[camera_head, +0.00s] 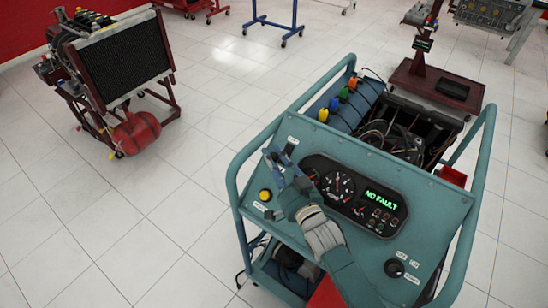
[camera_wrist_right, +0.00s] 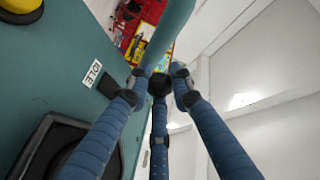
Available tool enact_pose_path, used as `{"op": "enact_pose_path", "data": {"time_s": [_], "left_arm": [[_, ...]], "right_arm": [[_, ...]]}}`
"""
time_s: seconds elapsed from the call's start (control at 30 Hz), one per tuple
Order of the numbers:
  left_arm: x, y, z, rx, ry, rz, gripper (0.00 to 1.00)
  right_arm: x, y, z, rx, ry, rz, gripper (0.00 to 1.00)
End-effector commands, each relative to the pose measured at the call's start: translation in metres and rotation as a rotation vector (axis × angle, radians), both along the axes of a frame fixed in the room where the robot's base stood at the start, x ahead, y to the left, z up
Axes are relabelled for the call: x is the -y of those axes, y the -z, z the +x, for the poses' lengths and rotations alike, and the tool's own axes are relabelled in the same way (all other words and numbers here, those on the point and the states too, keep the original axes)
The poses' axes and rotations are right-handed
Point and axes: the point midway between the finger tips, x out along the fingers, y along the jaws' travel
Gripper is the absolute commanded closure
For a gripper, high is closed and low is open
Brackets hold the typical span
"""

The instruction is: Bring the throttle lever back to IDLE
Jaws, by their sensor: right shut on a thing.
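The throttle lever shows in the right wrist view as a dark rounded knob (camera_wrist_right: 159,85) between my fingertips; its stem and slot are hidden. A white IDLE label (camera_wrist_right: 92,73) is on the teal panel beside it, to the left of the knob. My right gripper (camera_wrist_right: 158,90) is shut on the knob, its blue-wrapped fingers around it. In the head view my right gripper (camera_head: 279,166) is over the left part of the trainer's sloping panel (camera_head: 400,215) and hides the lever. My left gripper is not in view.
The panel carries gauges (camera_head: 337,184), a green NO FAULT display (camera_head: 380,200), a yellow button (camera_head: 265,195) and a black knob (camera_head: 394,267). A teal tubular rail (camera_head: 241,165) surrounds it. A radiator stand (camera_head: 125,65) is at the upper left, with open tiled floor between.

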Motion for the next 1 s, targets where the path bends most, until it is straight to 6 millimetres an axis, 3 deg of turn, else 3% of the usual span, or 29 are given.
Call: {"op": "enact_pose_path", "data": {"time_s": [0.03, 0.1, 0.33, 0.5, 0.83, 0.87, 0.97, 1.0], "left_arm": [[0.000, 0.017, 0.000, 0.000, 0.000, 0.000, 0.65], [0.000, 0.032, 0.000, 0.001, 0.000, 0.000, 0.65], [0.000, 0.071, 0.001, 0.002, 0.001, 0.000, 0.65], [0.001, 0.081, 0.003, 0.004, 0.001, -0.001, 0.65], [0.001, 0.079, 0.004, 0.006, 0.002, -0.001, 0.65], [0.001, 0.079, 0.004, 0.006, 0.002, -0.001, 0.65], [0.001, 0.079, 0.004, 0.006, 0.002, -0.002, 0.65], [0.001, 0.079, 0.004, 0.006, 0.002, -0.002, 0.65]], "right_arm": [[-0.001, 0.013, -0.002, 0.028, 0.001, -0.020, 1.00], [-0.002, 0.020, -0.004, 0.082, 0.000, -0.059, 1.00], [-0.005, 0.032, -0.008, 0.251, 0.001, -0.183, 1.00], [-0.006, 0.032, -0.010, 0.313, 0.001, -0.228, 1.00], [-0.007, 0.031, -0.010, 0.320, 0.000, -0.239, 1.00], [-0.007, 0.032, -0.010, 0.320, 0.000, -0.239, 0.77], [-0.007, 0.032, -0.010, 0.319, 0.000, -0.239, 0.58], [-0.007, 0.031, -0.010, 0.319, 0.000, -0.237, 0.58]]}}
